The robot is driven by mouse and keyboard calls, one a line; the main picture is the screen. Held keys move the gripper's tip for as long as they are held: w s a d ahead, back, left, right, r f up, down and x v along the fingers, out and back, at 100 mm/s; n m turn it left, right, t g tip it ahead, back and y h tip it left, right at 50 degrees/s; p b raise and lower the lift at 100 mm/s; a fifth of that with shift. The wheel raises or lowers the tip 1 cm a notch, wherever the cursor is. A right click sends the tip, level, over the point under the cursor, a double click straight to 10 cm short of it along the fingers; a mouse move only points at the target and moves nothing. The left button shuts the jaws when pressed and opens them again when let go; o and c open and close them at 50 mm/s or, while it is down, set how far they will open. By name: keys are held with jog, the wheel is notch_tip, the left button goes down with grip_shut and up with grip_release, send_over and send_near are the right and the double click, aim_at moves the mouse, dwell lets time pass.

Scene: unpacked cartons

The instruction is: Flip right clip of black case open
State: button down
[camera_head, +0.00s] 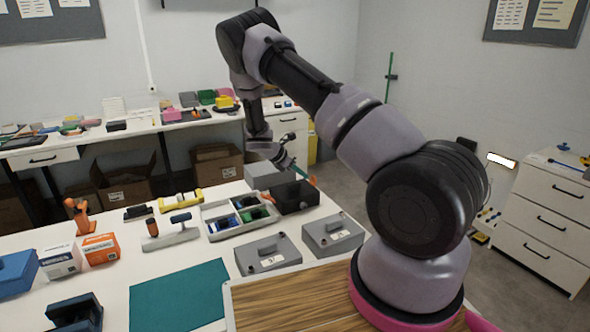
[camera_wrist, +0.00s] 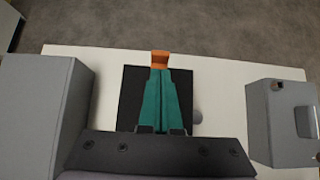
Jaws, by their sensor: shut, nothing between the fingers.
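A black box (camera_head: 295,198), the only clear match for the black case, stands near the far right edge of the white table. In the wrist view its dark square top (camera_wrist: 126,100) lies behind my fingers, which hide its middle. My gripper (camera_head: 311,179) is above the black box in the head view. A small grey round thing (camera_wrist: 197,116) shows at the box's right side.
A grey box (camera_head: 333,236) stands nearer, with another grey one (camera_head: 267,254) to its left. A grey box (camera_head: 262,176) is behind. A divided tray (camera_head: 238,216) with coloured items adjoins the black box. In the wrist view, grey boxes flank the black box at left (camera_wrist: 40,115) and right (camera_wrist: 275,125).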

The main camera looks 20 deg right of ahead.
aim_at(314, 176)
jog(key=shift+x, duration=1.4)
jog(key=shift+d, duration=0.1)
jog(key=shift+d+r+y, duration=0.1)
jog(key=shift+d+y, duration=0.05)
jog(key=shift+y, duration=0.15)
jog(key=shift+d+r+y, duration=0.1)
jog(key=shift+d+y, duration=0.15)
jog(key=shift+y, duration=0.05)
jog(key=y, duration=0.1)
jog(key=d+y, duration=0.2)
jog(key=shift+w+d+r+g, duration=0.2)
jog(key=shift+w+r+g, duration=0.05)
jog(key=shift+g, duration=0.15)
jog(key=d+y, duration=0.1)
jog(key=y, duration=0.1)
jog(key=d+y, duration=0.1)
jog(key=shift+w+f+g+y, duration=0.2)
jog(key=shift+g+y, duration=0.1)
jog(key=shift+y, duration=0.1)
